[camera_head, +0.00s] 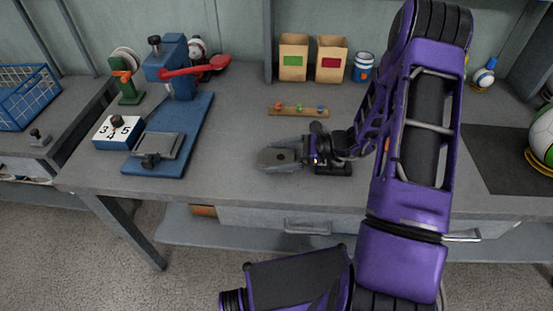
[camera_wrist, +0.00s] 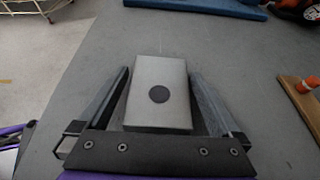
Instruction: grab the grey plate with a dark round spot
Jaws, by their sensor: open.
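The grey plate (camera_wrist: 160,82) with a dark round spot (camera_wrist: 159,94) lies in the middle of the wrist view. My gripper (camera_wrist: 160,76) is open, with one finger along each side of the plate and a narrow gap on both sides. In the head view the plate (camera_head: 277,157) is at the middle of the workbench near its front edge, with my gripper around it from the right. The fingers partly hide the plate there, and its near end is close to my gripper's palm in the wrist view.
A blue press (camera_head: 172,120) with a red lever stands to the left on the workbench (camera_head: 237,135). A small wooden strip with pegs (camera_head: 298,110) lies behind my gripper. Two cardboard boxes (camera_head: 294,58) and a blue-white can (camera_head: 363,67) stand at the back.

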